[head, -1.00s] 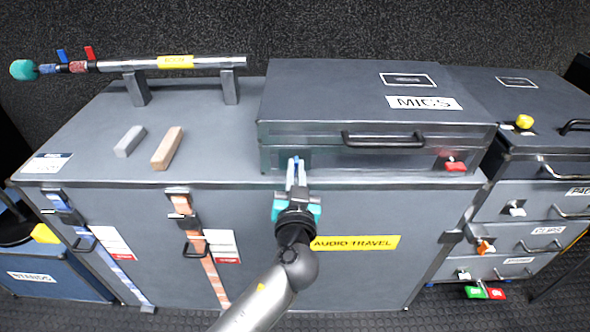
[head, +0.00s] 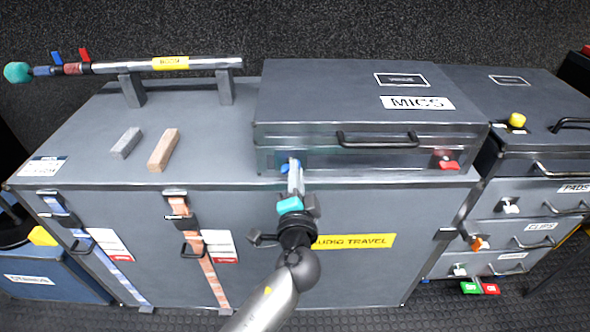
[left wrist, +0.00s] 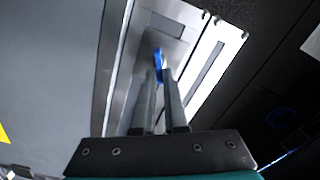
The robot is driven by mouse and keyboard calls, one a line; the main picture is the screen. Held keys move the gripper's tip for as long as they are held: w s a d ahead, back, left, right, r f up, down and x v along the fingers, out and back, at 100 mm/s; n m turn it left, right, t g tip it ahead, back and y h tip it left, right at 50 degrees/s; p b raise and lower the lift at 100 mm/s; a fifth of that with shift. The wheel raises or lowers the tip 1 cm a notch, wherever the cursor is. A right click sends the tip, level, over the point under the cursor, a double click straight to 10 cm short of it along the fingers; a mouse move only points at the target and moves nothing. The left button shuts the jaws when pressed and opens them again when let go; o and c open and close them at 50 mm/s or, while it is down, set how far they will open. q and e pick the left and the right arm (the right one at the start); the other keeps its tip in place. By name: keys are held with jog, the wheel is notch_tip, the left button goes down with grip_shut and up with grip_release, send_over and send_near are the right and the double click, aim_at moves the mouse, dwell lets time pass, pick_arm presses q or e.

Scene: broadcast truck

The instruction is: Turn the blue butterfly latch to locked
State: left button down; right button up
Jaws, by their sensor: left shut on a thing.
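The blue butterfly latch (head: 291,166) is on the front left of the MICS case (head: 290,130). My left gripper (head: 295,180) reaches up to it from below and is shut on it. In the left wrist view the blue latch (left wrist: 158,62) shows between the tips of my gripper fingers (left wrist: 160,85), in front of a metal plate. The fingers hide part of the latch, and I cannot tell its exact angle. A red latch (head: 446,165) is on the right of the same case front. My right gripper is not in view.
The MICS case stands on a large grey trunk (head: 130,245) with a yellow AUDIO TRAVEL label (head: 355,241). A boom pole (head: 190,64) rests on two supports at the left. Two small blocks (head: 163,150) lie on the trunk top. Drawers (head: 530,205) stand at the right.

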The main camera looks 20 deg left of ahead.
pick_arm(q)
jog(key=m+p, duration=0.1)
jog(key=m, duration=0.4)
jog(key=shift+d+f, duration=0.1)
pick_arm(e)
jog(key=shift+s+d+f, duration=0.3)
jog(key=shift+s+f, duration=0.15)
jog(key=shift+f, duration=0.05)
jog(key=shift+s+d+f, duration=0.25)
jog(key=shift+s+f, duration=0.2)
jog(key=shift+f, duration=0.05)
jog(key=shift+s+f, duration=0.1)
pick_arm(q)
jog(key=c, duration=1)
grip_release()
jog(key=shift+f, duration=0.15)
jog(key=shift+o, duration=0.2)
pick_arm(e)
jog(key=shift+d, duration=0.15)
